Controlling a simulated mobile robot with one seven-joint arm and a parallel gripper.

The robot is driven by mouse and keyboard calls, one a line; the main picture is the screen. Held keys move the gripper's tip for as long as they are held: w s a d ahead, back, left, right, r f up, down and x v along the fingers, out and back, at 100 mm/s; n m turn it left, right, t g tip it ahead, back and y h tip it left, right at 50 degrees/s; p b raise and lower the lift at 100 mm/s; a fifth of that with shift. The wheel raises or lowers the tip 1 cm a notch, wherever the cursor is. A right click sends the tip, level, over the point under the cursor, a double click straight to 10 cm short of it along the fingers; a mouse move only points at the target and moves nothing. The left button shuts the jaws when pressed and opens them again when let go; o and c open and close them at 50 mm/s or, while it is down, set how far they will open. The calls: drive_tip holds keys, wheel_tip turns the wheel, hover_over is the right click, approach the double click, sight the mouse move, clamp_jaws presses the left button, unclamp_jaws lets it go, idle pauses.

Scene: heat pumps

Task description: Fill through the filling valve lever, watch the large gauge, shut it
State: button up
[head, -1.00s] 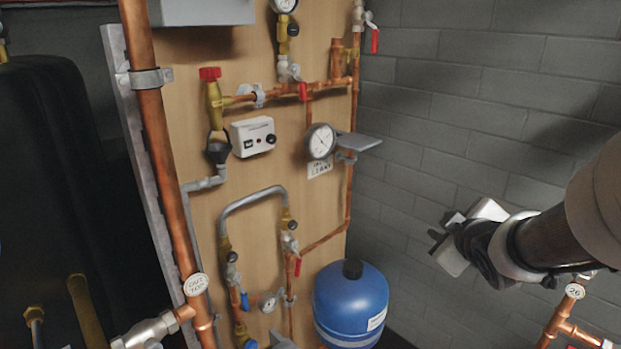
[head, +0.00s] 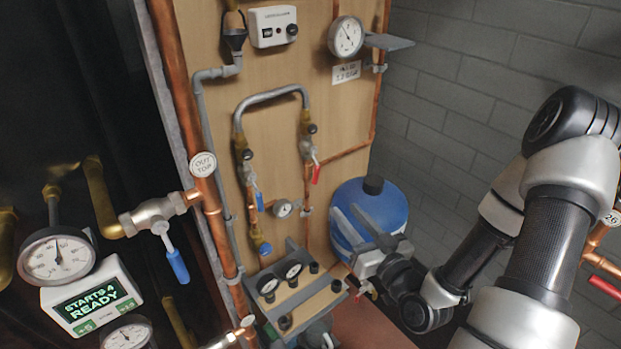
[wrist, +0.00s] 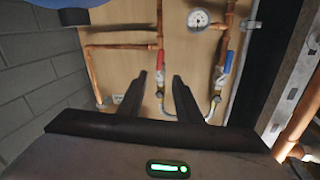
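The filling loop, a grey hose arch (head: 270,96), is on the wooden board between two valves. A blue lever (head: 258,198) hangs at its left leg and a red lever (head: 316,172) at its right; both also show in the wrist view, blue (wrist: 229,62) and red (wrist: 159,60). Which one is the filling valve lever I cannot tell. The large white gauge (head: 347,36) is upper right, above a partly legible label; its reading is too small to tell. My gripper (head: 346,212) is open and empty in front of the blue vessel, apart from the levers. Its fingers (wrist: 170,80) point toward the board.
The blue vessel (head: 388,205) stands right of the loop. A shelf with small gauges (head: 292,290) juts out below it. A copper pipe (head: 190,120) runs along the board's left edge. A display (head: 92,302) reads "STARTS 4 READY". A grey block wall (head: 450,100) bounds the right.

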sight(317, 178)
drive_tip(key=b+x, duration=0.8)
drive_tip(key=x, duration=0.9)
clamp_jaws()
